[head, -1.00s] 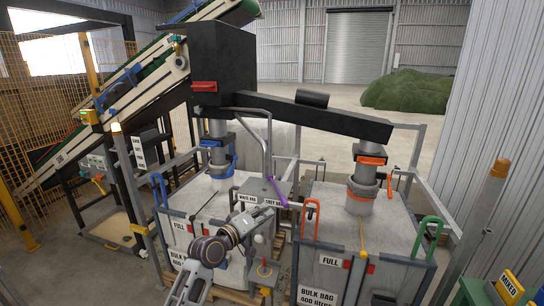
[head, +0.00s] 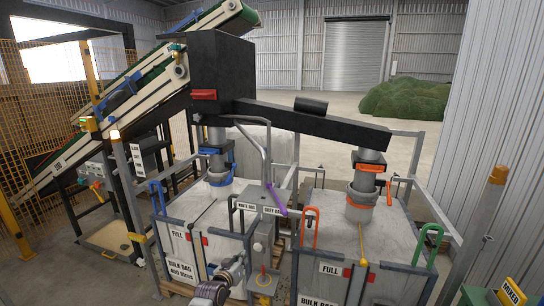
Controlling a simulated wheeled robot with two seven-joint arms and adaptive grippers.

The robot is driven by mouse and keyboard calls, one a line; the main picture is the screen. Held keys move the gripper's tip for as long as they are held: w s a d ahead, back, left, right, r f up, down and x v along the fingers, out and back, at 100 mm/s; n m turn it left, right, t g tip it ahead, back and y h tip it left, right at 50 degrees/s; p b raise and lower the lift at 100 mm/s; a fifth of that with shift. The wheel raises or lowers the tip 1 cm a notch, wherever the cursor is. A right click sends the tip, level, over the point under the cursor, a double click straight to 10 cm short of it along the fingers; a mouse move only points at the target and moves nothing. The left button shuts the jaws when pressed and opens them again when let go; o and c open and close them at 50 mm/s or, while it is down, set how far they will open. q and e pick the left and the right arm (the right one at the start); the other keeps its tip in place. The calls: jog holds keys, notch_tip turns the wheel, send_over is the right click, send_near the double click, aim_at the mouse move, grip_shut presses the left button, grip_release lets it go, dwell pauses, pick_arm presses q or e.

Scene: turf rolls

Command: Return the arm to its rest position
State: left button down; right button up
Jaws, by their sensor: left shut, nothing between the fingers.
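My left arm comes in at the bottom, left of centre. Its gripper (head: 238,264) is low in front of the left bulk bag (head: 185,262) and the grey post beside it. It is small and partly hidden by my own wrist; it is shut and holds nothing. The lever with the purple handle (head: 276,200) hangs between the two bag stations, leaning toward the grey bag sign, and my gripper is clear of it. My right gripper is not in view.
The right bulk bag (head: 330,272) stands in its frame with orange and green hooks. A conveyor (head: 150,90) rises at the left. Open floor lies behind, before a green heap (head: 405,97).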

pick_arm(q)
jog(key=s+a+f+m+g+y, duration=0.1)
jog(key=s+a+f, duration=0.15)
jog(key=f, duration=0.45)
jog(key=s+a+f+g+y, duration=0.1)
jog(key=s+f, duration=0.2)
jog(key=f, duration=0.5)
jog(key=s+a+f+m+g+y, duration=0.1)
jog(key=s+a+f, duration=0.15)
jog(key=f, duration=0.45)
jog(key=s+a+f+g, duration=0.3)
jog(key=s+a+f, duration=0.1)
jog(key=s+f, duration=1.2)
jog(key=s+a+f+g+y, duration=0.1)
jog(key=s+a+f+g, duration=0.1)
jog(key=s+f, duration=0.6)
jog(key=s+a+f+g, duration=0.2)
jog(key=s+f, duration=0.2)
jog(key=s, duration=0.7)
jog(key=s+f+g, duration=0.1)
jog(key=s+f, duration=0.1)
jog(key=s, duration=1)
jog(key=s+f+g, duration=0.1)
jog(key=s+f, duration=0.1)
jog(key=s, duration=0.9)
jog(key=shift+s+a+g+y, duration=0.3)
jog(key=shift+s+a+g, duration=0.05)
jog(key=shift+s+g, duration=0.05)
